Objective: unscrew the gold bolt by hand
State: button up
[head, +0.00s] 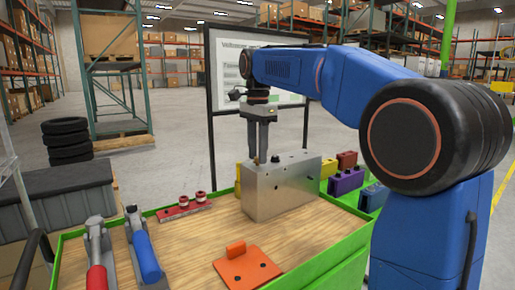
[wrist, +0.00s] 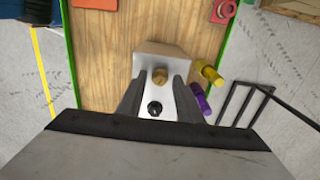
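The grey metal block (head: 283,190) stands on the wooden top of the green-edged bench. The gold bolt (wrist: 160,76) stands on the block's top face and shows between my fingers in the wrist view. In the head view it is small and partly hidden by a finger. A black bolt (wrist: 155,109) sits on the same face, closer to my gripper's base in that view. My gripper (head: 259,158) points straight down over the block, fingers apart on either side of the gold bolt. I see gaps between fingers and bolt; their exact height is unclear.
A red bar with knobs (head: 184,208), an orange plate (head: 247,266), a red-handled tool (head: 97,265) and a blue-handled tool (head: 146,258) lie on the bench. Purple (head: 345,181) and yellow (head: 328,167) blocks stand right of the metal block. Bare wood lies left of the block.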

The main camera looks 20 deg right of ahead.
grip_shut()
jog(key=shift+n, duration=1.4)
jog(key=shift+r, duration=3)
